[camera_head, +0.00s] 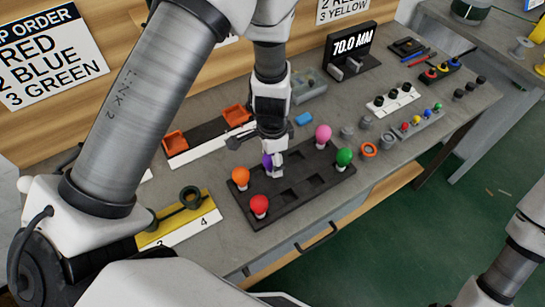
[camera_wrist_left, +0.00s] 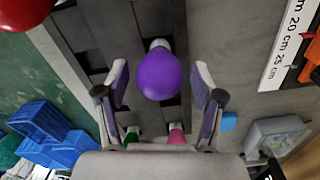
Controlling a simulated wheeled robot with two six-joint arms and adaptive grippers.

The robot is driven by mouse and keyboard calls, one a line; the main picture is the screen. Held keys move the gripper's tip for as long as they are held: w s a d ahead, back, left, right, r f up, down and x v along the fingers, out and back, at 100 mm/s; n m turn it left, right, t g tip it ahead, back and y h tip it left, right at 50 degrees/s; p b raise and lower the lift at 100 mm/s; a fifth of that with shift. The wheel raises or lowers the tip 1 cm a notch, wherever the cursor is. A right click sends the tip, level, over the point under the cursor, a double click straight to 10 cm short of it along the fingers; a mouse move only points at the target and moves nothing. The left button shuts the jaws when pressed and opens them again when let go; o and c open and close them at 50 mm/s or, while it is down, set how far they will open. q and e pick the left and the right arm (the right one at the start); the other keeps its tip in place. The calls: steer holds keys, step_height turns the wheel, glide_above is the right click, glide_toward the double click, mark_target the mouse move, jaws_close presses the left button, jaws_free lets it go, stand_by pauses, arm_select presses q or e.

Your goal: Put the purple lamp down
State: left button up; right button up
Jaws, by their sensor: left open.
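The purple lamp (camera_head: 267,161) stands in the dark tray (camera_head: 240,208), partly hidden by my left gripper (camera_head: 272,166) in the head view. In the left wrist view the purple lamp (camera_wrist_left: 159,75) has its round bulb between the two fingers of my left gripper (camera_wrist_left: 160,88). Gaps show on both sides of the bulb, so the fingers are open around it and apart from it. The lamp's pale base shows at the tray surface. My right gripper is not in view; only part of my right arm shows at the lower right.
The tray also holds an orange lamp (camera_head: 240,177), a red lamp (camera_head: 259,205), a pink lamp (camera_head: 323,134) and a green lamp (camera_head: 344,157). Empty pockets lie between them. A yellow fixture (camera_head: 178,220) stands left, and an orange ring (camera_head: 369,150) lies right.

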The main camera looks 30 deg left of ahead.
arm_select(q)
step_height(320, 180, up, 12)
steer(key=shift+r, duration=0.15)
stand_by(0.5)
